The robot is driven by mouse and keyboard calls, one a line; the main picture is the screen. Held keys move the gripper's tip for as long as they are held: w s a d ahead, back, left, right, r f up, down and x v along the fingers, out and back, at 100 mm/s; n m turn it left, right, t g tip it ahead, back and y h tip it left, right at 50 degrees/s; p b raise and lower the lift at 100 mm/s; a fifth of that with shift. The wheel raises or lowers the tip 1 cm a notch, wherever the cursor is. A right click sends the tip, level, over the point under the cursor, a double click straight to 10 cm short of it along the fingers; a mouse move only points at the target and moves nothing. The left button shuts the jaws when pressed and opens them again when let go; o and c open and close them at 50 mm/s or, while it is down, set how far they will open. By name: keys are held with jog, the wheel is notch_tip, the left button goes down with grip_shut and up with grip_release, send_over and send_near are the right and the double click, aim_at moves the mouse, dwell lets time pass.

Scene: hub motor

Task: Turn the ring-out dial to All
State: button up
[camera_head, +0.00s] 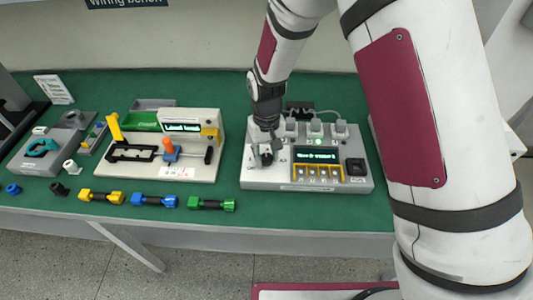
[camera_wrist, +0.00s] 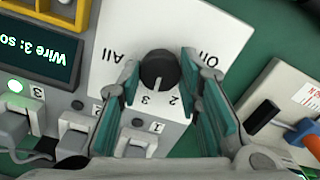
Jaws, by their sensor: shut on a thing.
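The ring-out dial (camera_wrist: 158,69) is a round black knob on a white label plate (camera_wrist: 185,25) with All at the left, Off at the right and 2 and 3 below. Its pale mark points down the wrist picture, roughly between 3 and 2. My gripper (camera_wrist: 160,75) is shut on the dial, one teal-padded finger on each side. In the head view my gripper (camera_head: 265,150) is over the left part of the grey tester box (camera_head: 283,184) and mostly hides the dial.
The tester's screen (camera_wrist: 38,42) starts "Wire 3: so"; a green light (camera_wrist: 15,86) glows by a plugged connector. Left of the tester is a fixture with an orange knob (camera_head: 169,148). Yellow, blue and green couplers (camera_head: 212,204) lie along the bench's front edge.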

aim_at(266, 157)
jog(key=m+p, duration=0.1)
jog(key=m, duration=0.3)
jog(key=shift+m, duration=0.3)
jog(key=m+p, duration=0.1)
jog(key=m, duration=0.3)
jog(key=shift+m, duration=0.3)
jog(key=m+p, duration=0.1)
jog(key=m, duration=0.3)
jog(key=shift+m+p, duration=0.6)
jog(key=shift+m, duration=1.5)
jog(key=o, duration=1.2)
jog(key=shift+r, duration=0.1)
notch_tip(266, 157, up, 12)
jog(key=shift+f, duration=0.1)
